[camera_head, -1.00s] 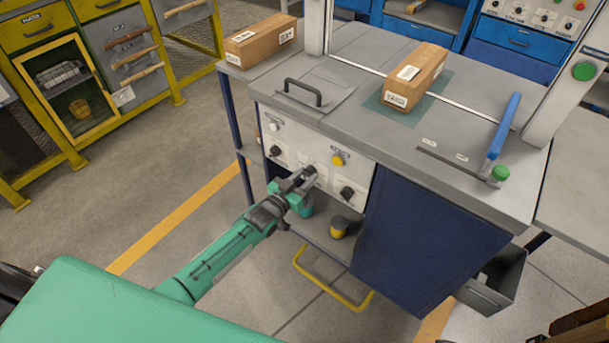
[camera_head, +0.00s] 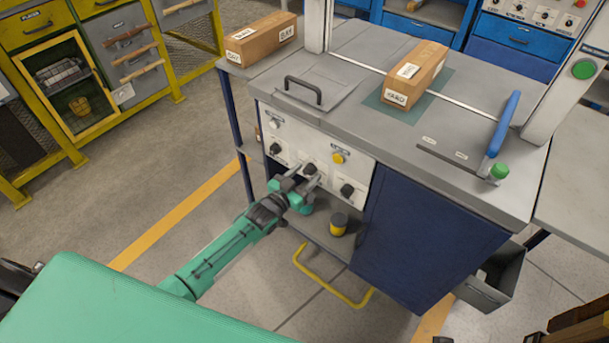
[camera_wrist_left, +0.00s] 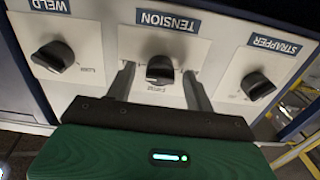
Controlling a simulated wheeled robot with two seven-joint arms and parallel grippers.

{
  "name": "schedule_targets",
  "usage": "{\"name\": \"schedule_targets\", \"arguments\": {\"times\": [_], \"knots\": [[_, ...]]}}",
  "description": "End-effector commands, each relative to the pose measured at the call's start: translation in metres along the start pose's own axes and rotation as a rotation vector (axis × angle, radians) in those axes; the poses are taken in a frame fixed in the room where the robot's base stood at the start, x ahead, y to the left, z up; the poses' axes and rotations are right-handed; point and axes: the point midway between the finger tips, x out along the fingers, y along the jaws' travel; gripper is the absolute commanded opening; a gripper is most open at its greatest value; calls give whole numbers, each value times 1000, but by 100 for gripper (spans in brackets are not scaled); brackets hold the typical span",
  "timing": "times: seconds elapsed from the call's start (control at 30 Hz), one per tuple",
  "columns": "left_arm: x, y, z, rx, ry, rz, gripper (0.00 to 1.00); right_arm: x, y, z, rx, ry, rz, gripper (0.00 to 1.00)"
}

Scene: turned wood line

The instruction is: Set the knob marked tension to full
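The tension knob (camera_wrist_left: 159,69) is a black knob on a white plate, the middle of three in the left wrist view, under an upside-down blue TENSION label (camera_wrist_left: 168,20). Its small scale print is too blurred to read. In the head view the knob (camera_head: 309,169) is on the front panel of the grey machine. My left gripper (camera_head: 306,177) is open in front of it. In the left wrist view its fingers (camera_wrist_left: 159,85) stand apart on either side of the knob, with gaps between. My right gripper is not in view.
The WELD knob (camera_wrist_left: 53,57) and STRAPPER knob (camera_wrist_left: 258,86) flank the tension knob. A yellow button (camera_head: 338,158) is above them. A dark and yellow cup (camera_head: 338,225) stands on the shelf below. A carton (camera_head: 414,78) lies on the machine top (camera_head: 365,130).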

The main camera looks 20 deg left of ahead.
Motion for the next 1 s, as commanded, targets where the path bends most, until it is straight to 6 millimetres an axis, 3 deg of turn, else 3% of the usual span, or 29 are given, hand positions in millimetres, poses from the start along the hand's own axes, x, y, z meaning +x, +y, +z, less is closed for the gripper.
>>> {"name": "schedule_targets", "arguments": {"times": [0.2,0.37,0.8,1.0], "knots": [[-2,0,-1,-1,2,0,54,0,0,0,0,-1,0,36],[-16,-1,-1,-1,0,-1,54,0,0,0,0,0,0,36],[-101,0,0,-1,-1,0,54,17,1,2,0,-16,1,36],[-127,0,0,0,-1,0,54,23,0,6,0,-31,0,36]]}}
